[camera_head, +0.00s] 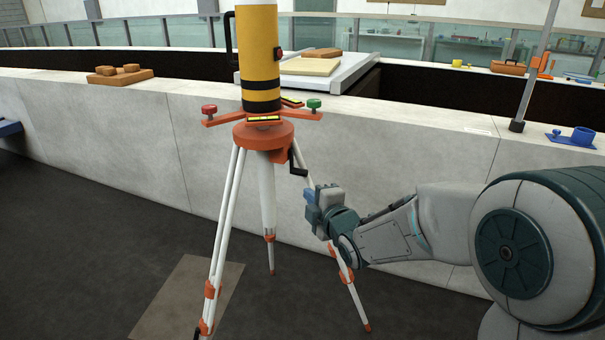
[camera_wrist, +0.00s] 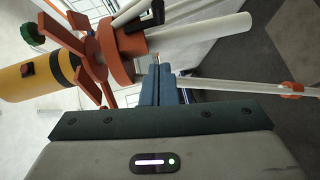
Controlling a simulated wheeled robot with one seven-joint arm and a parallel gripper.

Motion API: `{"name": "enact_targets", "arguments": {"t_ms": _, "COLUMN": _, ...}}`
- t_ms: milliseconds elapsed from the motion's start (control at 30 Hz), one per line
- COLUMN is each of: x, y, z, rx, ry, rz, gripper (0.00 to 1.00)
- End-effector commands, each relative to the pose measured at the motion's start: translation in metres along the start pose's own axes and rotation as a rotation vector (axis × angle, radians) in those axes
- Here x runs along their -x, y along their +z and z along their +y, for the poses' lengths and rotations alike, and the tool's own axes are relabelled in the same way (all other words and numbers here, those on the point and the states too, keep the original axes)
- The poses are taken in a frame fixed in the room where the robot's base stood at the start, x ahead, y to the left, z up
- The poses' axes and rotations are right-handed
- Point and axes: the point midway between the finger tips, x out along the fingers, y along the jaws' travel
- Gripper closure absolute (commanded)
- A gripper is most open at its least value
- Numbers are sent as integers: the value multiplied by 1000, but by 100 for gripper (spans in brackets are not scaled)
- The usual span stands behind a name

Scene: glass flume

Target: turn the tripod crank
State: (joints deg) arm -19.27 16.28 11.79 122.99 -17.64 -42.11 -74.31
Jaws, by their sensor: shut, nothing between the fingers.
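The tripod has an orange head (camera_head: 263,135) on white legs, with a yellow and black cylinder (camera_head: 258,60) upright on top. A small black crank (camera_head: 297,160) hangs at the right side of the head, its lower arm bent outward. My gripper (camera_head: 310,194) is shut and empty, just below and right of the crank in the head view; I cannot tell if it touches it. In the wrist view my closed fingers (camera_wrist: 165,82) point toward the orange head (camera_wrist: 119,50).
A white tripod leg (camera_wrist: 235,86) crosses right of my fingers in the wrist view. A pale low wall (camera_head: 420,158) stands behind the tripod. Red (camera_head: 209,109) and green (camera_head: 314,104) knobs top the head's arms. Dark floor (camera_head: 90,245) lies clear at the left.

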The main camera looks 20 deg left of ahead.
Motion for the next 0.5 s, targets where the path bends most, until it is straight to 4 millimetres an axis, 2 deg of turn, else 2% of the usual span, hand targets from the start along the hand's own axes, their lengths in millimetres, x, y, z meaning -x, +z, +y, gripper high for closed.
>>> {"name": "enact_targets", "arguments": {"t_ms": 500, "x": -88, "y": 0, "z": 0, "rx": -4, "ry": -3, "rz": -1, "gripper": 100}}
